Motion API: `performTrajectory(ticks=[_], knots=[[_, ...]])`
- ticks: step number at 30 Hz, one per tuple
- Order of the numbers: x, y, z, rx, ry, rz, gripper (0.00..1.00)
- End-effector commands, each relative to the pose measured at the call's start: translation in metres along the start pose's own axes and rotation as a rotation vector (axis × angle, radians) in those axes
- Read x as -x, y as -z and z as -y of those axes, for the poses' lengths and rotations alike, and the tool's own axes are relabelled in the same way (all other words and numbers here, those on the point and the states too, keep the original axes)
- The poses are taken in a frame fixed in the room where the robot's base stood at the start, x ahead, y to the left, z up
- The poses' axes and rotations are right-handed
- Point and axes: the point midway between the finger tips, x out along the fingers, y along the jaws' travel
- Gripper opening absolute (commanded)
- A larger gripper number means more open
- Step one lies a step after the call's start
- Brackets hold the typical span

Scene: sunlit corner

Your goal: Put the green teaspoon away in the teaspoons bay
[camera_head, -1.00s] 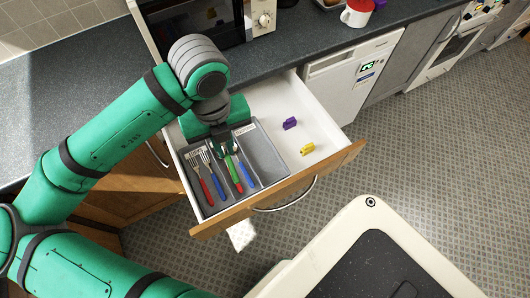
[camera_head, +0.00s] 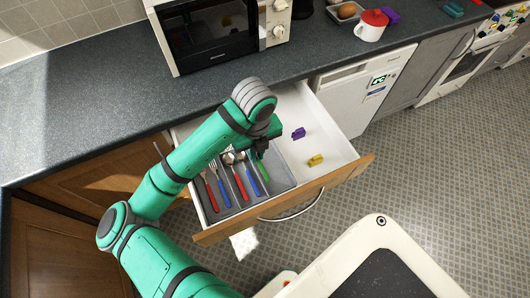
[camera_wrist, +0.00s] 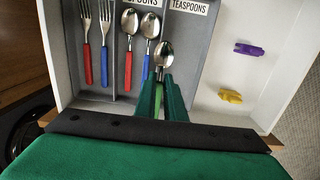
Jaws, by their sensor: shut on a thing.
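The green teaspoon (camera_wrist: 164,52) has a silver bowl and a green handle, and my gripper (camera_wrist: 161,90) is shut on the handle. In the head view, the green handle (camera_head: 263,171) shows below my gripper (camera_head: 257,150), over the right part of the grey cutlery tray (camera_head: 283,179). In the wrist view, the bowl lies near the left side of the teaspoons bay (camera_wrist: 193,45), beside the divider. No other cutlery shows in that bay. I cannot tell whether the spoon touches the tray. My fingers hide part of the handle.
Two forks (camera_wrist: 95,40) and two larger spoons (camera_wrist: 137,50), with red and blue handles, lie in the bays to the left. A purple object (camera_head: 298,133) and a yellow object (camera_head: 315,160) lie in the open drawer, right of the tray.

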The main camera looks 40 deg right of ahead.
Motion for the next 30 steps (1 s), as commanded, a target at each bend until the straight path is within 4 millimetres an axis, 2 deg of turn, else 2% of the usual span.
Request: performTrajectory(ticks=[1,9,17,25,30], knots=[[-0.005,-0.007,0.009,0.0,-0.002,-0.001,0.0],[-0.047,-0.025,0.031,0.005,-0.001,-0.001,0.0],[-0.06,-0.031,0.041,0.003,0.0,0.0,0.0],[-0.093,-0.032,0.044,0.002,-0.001,-0.001,0.0],[-0.095,-0.032,0.044,0.002,0.0,0.002,0.0]])
